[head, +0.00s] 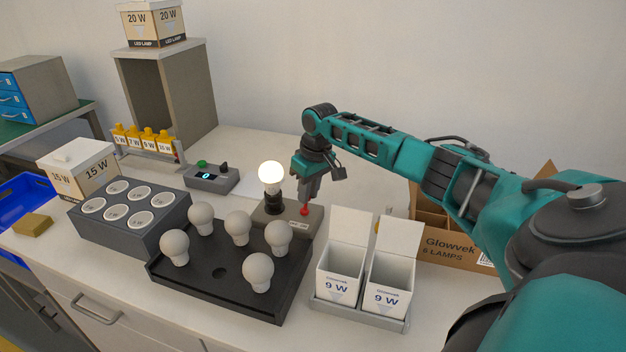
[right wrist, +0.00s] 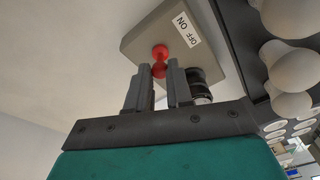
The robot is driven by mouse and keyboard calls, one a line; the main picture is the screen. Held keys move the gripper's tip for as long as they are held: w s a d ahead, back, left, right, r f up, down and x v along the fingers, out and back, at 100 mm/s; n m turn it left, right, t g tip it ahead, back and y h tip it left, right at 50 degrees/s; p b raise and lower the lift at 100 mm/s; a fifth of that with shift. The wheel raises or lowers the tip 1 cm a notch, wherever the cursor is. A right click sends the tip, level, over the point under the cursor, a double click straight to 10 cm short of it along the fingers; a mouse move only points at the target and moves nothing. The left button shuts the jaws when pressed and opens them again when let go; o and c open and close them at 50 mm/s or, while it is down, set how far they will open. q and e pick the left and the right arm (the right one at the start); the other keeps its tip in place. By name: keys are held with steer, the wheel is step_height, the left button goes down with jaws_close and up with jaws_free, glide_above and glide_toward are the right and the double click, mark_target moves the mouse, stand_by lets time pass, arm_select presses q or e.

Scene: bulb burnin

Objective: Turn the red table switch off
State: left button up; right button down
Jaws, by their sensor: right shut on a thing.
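The red table switch (head: 305,210) stands on a grey box (head: 265,217) on the bench; it also shows in the right wrist view (right wrist: 160,52), beside a white OFF/ON label (right wrist: 182,29). A glowing bulb (head: 271,172) sits upright in a black socket on the same box. My right gripper (head: 308,197) points down over the box. In the right wrist view my right gripper (right wrist: 158,69) is shut on the red switch, whose red knob shows between and past the fingertips. Which way the lever leans is hard to tell. My left gripper is not in view.
A dark tray (head: 220,273) with several unlit bulbs stands in front of the box. Two open 9 W cartons (head: 340,280) stand to its right, with a cardboard box (head: 450,240) behind. A small grey device (head: 212,178) with a display sits at the left.

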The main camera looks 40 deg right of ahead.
steer(key=shift+w+a+g+h, duration=0.35)
steer(key=shift+w+g+h, duration=0.35)
steer(key=shift+g, duration=0.4)
steer(key=c, duration=1)
jaws_free()
steer(key=r, duration=1.3)
steer(key=shift+w+a, duration=0.35)
steer(key=shift+f, duration=0.1)
